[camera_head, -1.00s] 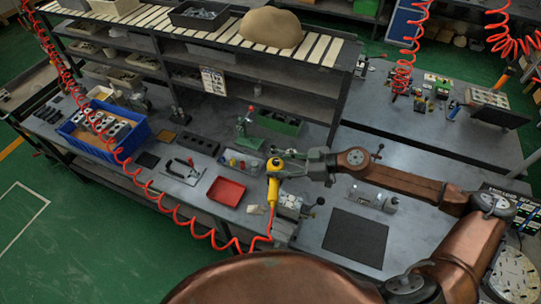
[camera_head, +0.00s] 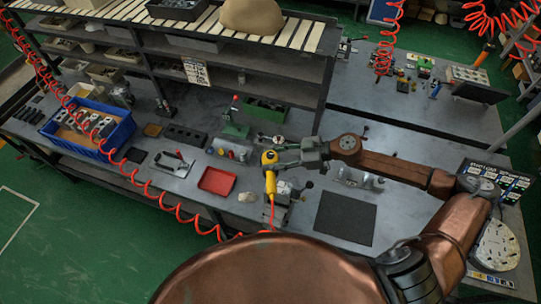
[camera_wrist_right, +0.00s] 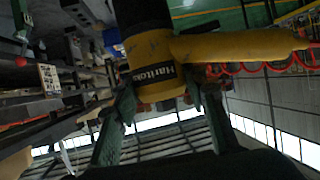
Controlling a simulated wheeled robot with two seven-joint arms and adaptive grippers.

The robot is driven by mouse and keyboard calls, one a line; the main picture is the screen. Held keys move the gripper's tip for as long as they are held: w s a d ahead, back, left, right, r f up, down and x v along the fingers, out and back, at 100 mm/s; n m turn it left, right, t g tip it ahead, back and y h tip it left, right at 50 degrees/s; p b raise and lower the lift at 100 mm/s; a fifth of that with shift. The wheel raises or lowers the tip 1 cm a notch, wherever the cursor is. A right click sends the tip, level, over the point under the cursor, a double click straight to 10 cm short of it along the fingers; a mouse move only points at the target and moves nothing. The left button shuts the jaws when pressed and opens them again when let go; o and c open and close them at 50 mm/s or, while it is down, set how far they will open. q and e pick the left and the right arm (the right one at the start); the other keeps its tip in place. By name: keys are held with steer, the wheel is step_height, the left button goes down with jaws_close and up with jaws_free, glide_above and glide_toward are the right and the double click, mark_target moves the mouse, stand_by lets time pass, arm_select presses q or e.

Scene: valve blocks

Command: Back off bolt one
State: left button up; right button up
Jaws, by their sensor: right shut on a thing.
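My right gripper (camera_head: 283,158) is shut on a yellow power driver (camera_head: 270,184) in the head view. The driver hangs upright with a red coiled hose at its lower end. In the right wrist view the driver's yellow and black body (camera_wrist_right: 155,65) sits between the green fingers (camera_wrist_right: 160,115). Under and beside the driver stands a grey vise-like fixture (camera_head: 281,192) at the bench's front edge. Valve blocks (camera_head: 95,124) stand in a blue bin (camera_head: 118,133) at the left. I cannot make out bolt one. My left gripper is not in view.
A dark mat (camera_head: 345,218) lies to the right. The red hose (camera_head: 165,204) crosses the bench front. A shelf rack (camera_head: 290,70) rises behind.

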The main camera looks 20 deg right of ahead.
steer(key=shift+f+b, duration=0.9)
steer(key=shift+f, duration=1.3)
steer(key=shift+w, duration=0.1)
steer(key=shift+p, duration=1.05)
steer(key=shift+f, duration=0.95)
steer(key=shift+r+p, duration=0.1)
steer(key=shift+p, duration=0.25)
stand_by(0.8)
steer(key=shift+f+p, duration=0.35)
steer(key=shift+p, duration=0.05)
stand_by(1.3)
steer(key=shift+s+f, duration=0.15)
steer(key=shift+s, duration=0.1)
stand_by(0.6)
